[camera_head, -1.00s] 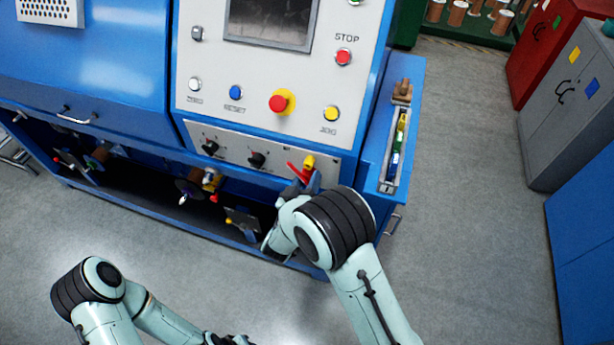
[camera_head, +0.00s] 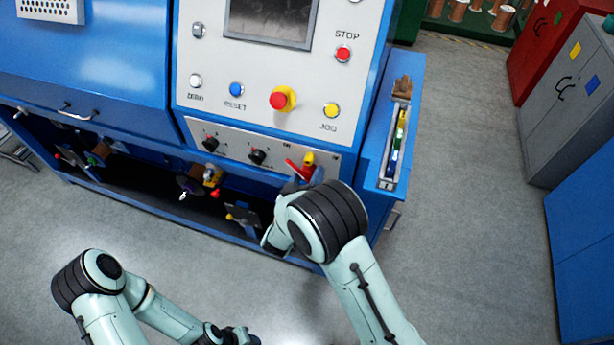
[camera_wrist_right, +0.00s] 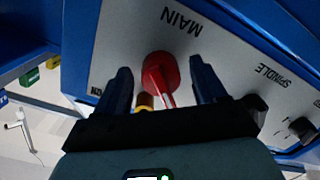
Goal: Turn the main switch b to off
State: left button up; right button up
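The main switch has a red handle (camera_head: 296,169) with a yellow part (camera_head: 309,160), at the lower right of the grey control panel. In the right wrist view the red switch (camera_wrist_right: 158,72) sits under the upside-down MAIN label. My right gripper (camera_wrist_right: 161,68) is open, with one blue finger on each side of the red handle and gaps visible between. The head view shows the right gripper (camera_head: 305,179) at the switch, partly hidden by my wrist. My left gripper (camera_head: 240,336) is low in the head view, away from the machine; its fingers are unclear.
A red-and-yellow stop button (camera_head: 279,100), a yellow JOG button (camera_head: 331,110) and black knobs (camera_head: 257,156) are on the panel. A tray of coloured items (camera_head: 397,145) lies on the right ledge. Open floor lies right of the machine, before the cabinets.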

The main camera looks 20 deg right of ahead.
jog(key=shift+s+a, duration=0.25)
jog(key=shift+s, duration=0.1)
pick_arm(q)
jog(key=shift+s+f+b, duration=0.6)
jog(key=shift+f, duration=0.15)
jog(key=shift+s+f+b, duration=0.55)
jog(key=shift+f, duration=0.2)
pick_arm(e)
jog(key=v, duration=1.2)
jog(key=shift+s, duration=0.25)
